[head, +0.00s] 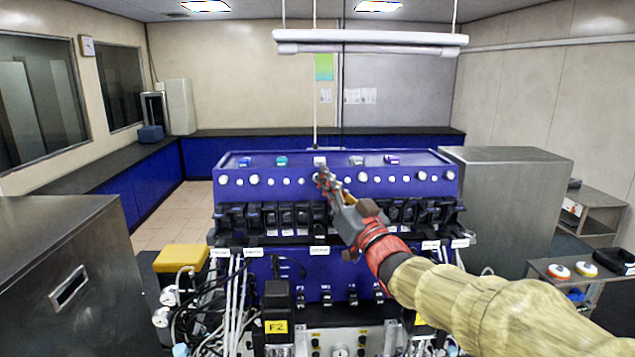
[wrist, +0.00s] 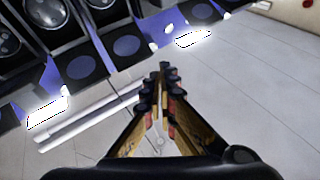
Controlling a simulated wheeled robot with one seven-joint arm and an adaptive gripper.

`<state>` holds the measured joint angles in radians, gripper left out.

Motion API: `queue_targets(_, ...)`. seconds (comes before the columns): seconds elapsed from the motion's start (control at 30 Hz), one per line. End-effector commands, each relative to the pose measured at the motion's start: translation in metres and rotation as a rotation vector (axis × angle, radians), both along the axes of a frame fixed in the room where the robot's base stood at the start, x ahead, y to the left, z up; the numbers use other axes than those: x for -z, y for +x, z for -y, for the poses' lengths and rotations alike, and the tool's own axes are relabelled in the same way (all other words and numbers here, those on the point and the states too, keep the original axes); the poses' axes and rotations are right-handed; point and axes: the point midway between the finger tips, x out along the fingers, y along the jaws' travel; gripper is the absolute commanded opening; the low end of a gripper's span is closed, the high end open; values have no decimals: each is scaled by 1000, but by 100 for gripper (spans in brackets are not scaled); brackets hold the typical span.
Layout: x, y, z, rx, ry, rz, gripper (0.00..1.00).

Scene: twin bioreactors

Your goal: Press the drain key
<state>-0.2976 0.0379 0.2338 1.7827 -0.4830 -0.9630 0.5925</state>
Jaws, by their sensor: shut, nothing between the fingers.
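A blue bioreactor console (head: 235,210) stands in front of me in the head view. Several small coloured pieces line its top: a blue one (head: 245,162), a teal one (head: 282,161), a white one (head: 320,161), a grey one (head: 356,160) and a purple one (head: 392,159). I cannot read any label, so I cannot tell which part is the drain key. My gripper (head: 321,174) is shut and empty, in front of the console's upper middle, just below the white piece in the picture. In the wrist view my gripper (wrist: 162,72) also has its fingers together. Contact cannot be told.
White round knobs (head: 254,179) and a row of black units (head: 287,215) cross the console front. Cables (head: 235,290) hang at left. Metal cabinets stand at left (head: 70,260) and right (head: 510,190). A side table (head: 545,268) holds small items at right.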

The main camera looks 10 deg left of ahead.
Motion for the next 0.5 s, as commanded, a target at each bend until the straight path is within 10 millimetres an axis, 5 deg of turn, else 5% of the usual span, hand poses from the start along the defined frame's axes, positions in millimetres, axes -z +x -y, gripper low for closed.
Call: queue_targets(0.5,-11,-42,11,0,0,2,0)
